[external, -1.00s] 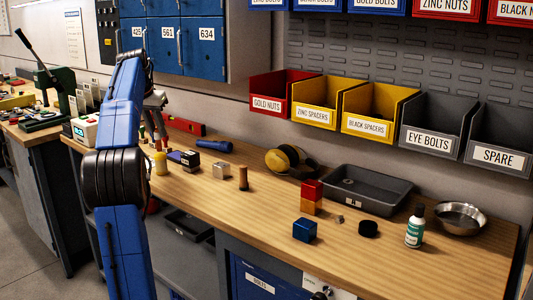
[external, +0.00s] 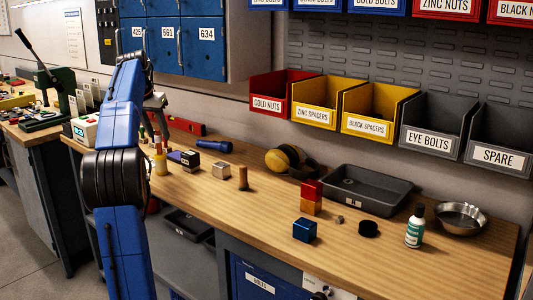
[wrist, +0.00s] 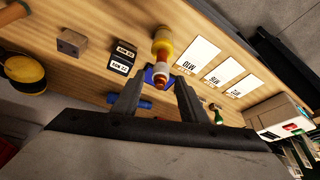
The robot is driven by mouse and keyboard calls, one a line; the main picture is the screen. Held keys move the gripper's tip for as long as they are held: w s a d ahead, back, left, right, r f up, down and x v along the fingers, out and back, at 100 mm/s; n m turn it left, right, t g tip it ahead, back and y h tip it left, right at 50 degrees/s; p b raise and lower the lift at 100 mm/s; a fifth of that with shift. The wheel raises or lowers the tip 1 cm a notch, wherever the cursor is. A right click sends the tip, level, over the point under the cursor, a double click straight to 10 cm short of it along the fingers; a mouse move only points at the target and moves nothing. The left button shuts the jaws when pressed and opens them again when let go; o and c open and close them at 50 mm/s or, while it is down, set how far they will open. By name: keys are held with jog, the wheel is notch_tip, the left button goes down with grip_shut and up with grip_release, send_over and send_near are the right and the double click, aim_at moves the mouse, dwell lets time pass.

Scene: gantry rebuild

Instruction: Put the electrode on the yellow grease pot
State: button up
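The yellow grease pot (external: 161,166) stands upright near the left end of the workbench. In the wrist view the pot (wrist: 162,35) shows at upper centre. The copper-coloured electrode (wrist: 161,81) rises from the pot's top, in line with it, and appears to stand on it. It also shows as a small reddish piece above the pot in the external view (external: 158,147). My gripper (wrist: 157,83) is open, with a finger on each side of the electrode's upper end and gaps between. In the external view my arm partly hides the gripper.
A blue torch (external: 214,146) and a red level (external: 188,126) lie behind. White labelled cards (wrist: 198,54) lie beside the pot.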

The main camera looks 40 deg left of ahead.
jog(key=v, duration=1.1)
jog(key=shift+r, duration=0.3)
jog(key=shift+s, duration=0.15)
jog(key=shift+d, duration=0.15)
